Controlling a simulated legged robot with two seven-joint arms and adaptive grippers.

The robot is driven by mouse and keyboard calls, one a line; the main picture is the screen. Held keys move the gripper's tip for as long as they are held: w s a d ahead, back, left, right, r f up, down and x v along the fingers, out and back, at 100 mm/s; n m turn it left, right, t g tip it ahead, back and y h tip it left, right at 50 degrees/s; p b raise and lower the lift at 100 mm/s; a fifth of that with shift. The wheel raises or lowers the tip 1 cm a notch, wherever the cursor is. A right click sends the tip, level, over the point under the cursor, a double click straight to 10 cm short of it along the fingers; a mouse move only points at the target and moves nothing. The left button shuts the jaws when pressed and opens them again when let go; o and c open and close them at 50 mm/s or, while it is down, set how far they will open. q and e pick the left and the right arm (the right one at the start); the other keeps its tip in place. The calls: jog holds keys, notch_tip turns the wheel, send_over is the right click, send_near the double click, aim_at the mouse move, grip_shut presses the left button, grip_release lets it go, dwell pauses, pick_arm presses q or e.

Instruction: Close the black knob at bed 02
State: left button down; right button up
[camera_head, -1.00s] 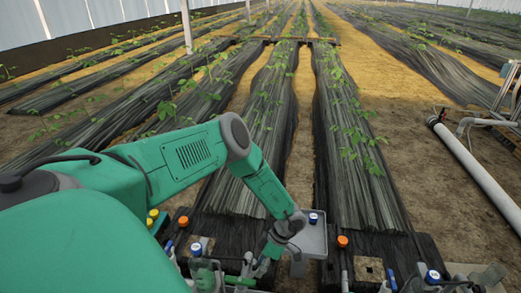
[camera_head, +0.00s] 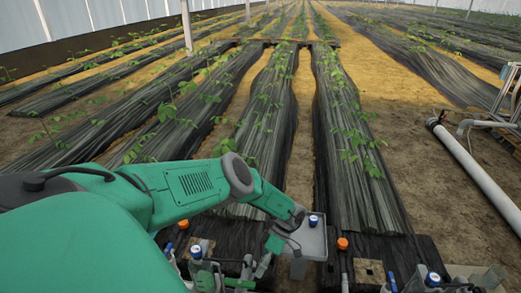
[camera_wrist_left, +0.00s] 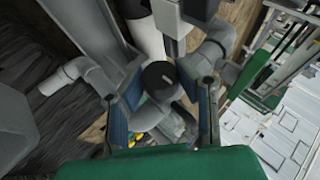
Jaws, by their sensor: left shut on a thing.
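The black knob (camera_wrist_left: 158,75) shows in the left wrist view as a round dark cap with a pale mark, on grey pipework. My left gripper (camera_wrist_left: 162,104) has its two blue-padded fingers on either side of it and is shut on it. In the head view my left gripper (camera_head: 266,260) is low at the front, by the pipe fittings below the middle beds. The knob cannot be made out there. No bed number is readable. My right gripper is not in view.
Orange caps (camera_head: 342,243) and blue-topped fittings (camera_head: 432,279) stand along the front. Black-covered plant beds (camera_head: 345,130) run away behind. A white pipe (camera_head: 478,178) lies at the right.

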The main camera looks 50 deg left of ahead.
pick_arm(q)
jog(key=shift+w+a, duration=0.15)
jog(key=shift+w, duration=0.05)
jog(key=c, duration=1.2)
grip_release()
jog(key=v, duration=0.7)
jog(key=shift+w+r, duration=0.1)
jog(key=shift+w, duration=0.1)
jog(key=shift+s, duration=0.1)
